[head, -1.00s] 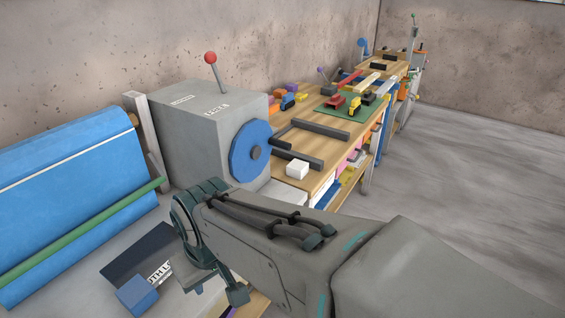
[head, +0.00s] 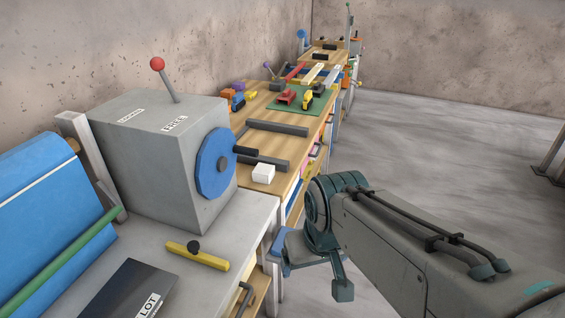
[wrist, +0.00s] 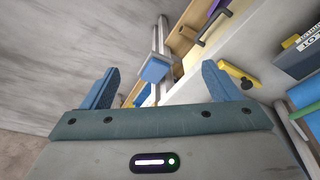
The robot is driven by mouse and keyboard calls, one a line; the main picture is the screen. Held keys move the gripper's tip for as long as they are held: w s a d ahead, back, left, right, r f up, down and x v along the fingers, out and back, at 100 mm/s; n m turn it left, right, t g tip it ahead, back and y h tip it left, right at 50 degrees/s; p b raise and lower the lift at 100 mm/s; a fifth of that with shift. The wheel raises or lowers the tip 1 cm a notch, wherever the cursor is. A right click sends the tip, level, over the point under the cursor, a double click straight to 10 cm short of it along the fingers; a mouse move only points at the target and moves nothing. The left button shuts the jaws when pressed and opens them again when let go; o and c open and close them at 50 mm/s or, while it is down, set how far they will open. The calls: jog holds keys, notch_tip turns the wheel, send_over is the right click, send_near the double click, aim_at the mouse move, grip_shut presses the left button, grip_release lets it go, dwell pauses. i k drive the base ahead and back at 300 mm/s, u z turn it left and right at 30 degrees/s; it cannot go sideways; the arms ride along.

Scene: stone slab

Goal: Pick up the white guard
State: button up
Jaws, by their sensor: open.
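A small white block (head: 263,173) sits on the wooden bench beside the blue disc in the head view. It is the most likely white guard, but I cannot confirm that. It is not visible in the wrist view. My gripper (wrist: 160,85) is open, with its two blue fingers apart and nothing held between them. In the head view my gripper is low, right of the stone slab (head: 225,225), beyond its right edge, nearer than the white block and well apart from it. My own wrist partly hides the fingers there.
A grey machine box (head: 160,150) with a blue disc (head: 215,163) and a red-knobbed lever (head: 158,64) stands on the slab. A yellow bar (head: 198,256) with a black knob lies in front. Dark bars (head: 278,128) lie near the white block. Open floor (head: 450,150) is at right.

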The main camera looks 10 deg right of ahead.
aim_at(264, 173)
jog(key=z, duration=1.2)
jog(key=i, duration=2.45)
jog(key=u, duration=3.1)
